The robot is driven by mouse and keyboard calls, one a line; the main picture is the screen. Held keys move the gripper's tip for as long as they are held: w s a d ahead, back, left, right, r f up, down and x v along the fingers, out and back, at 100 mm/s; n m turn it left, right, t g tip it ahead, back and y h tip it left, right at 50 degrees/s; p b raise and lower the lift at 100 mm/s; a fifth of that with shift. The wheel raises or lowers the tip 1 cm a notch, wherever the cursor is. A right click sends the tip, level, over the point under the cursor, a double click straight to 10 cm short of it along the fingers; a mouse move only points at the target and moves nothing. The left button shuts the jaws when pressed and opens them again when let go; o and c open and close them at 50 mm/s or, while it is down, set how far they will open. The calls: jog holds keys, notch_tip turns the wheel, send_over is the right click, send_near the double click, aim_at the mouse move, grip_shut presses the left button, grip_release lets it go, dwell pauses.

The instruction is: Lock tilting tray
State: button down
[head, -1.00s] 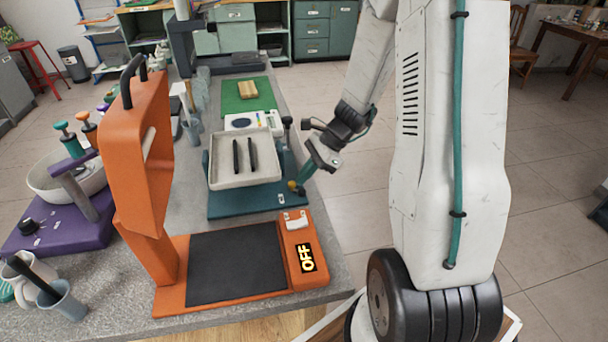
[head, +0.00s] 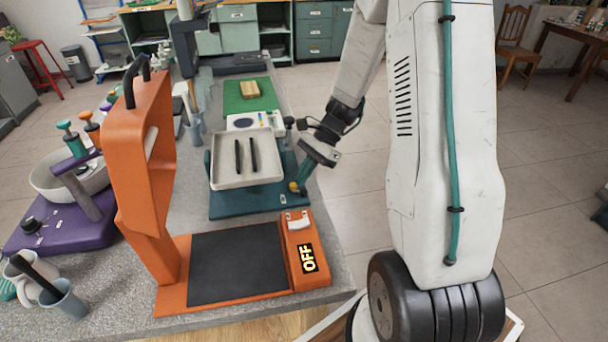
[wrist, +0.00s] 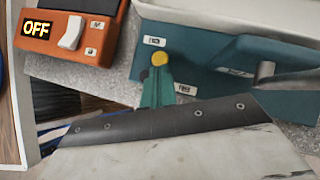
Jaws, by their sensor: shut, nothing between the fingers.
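The white tray (head: 246,178) sits tilted on a teal base (head: 258,205) and bears two dark bars. A yellow knob (head: 293,186) is at the base's right edge. In the wrist view the knob (wrist: 160,59) lies between two small white labels on the teal base, too small to read surely. My gripper (head: 301,183) is shut, its teal fingers pointing down at the knob. In the wrist view the fingers (wrist: 157,88) end right at the knob; whether they touch it I cannot tell. The tray is out of the wrist view.
An orange frame device (head: 148,190) with a dark plate and an OFF display (head: 308,257) stands nearer. A green mat (head: 232,104) lies beyond. A purple device (head: 80,228) stands left. Open floor lies right.

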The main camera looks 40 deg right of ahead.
jog(key=shift+w+a+n+g, duration=0.1)
jog(key=shift+a+n+g, duration=0.05)
jog(key=shift+n+g, duration=0.4)
jog(key=shift+w+a+n+g, duration=0.1)
jog(key=shift+n+g, duration=0.25)
jog(key=shift+n, duration=0.4)
jog(key=shift+a+n, duration=0.25)
jog(key=shift+n, duration=0.05)
dwell(0.3)
jog(key=shift+s+d, duration=0.5)
jog(key=shift+s, duration=0.15)
dwell(0.4)
jog(key=v, duration=0.7)
jog(key=shift+w+d+r, duration=0.15)
jog(key=shift+w+r, duration=0.05)
jog(key=shift+r, duration=0.2)
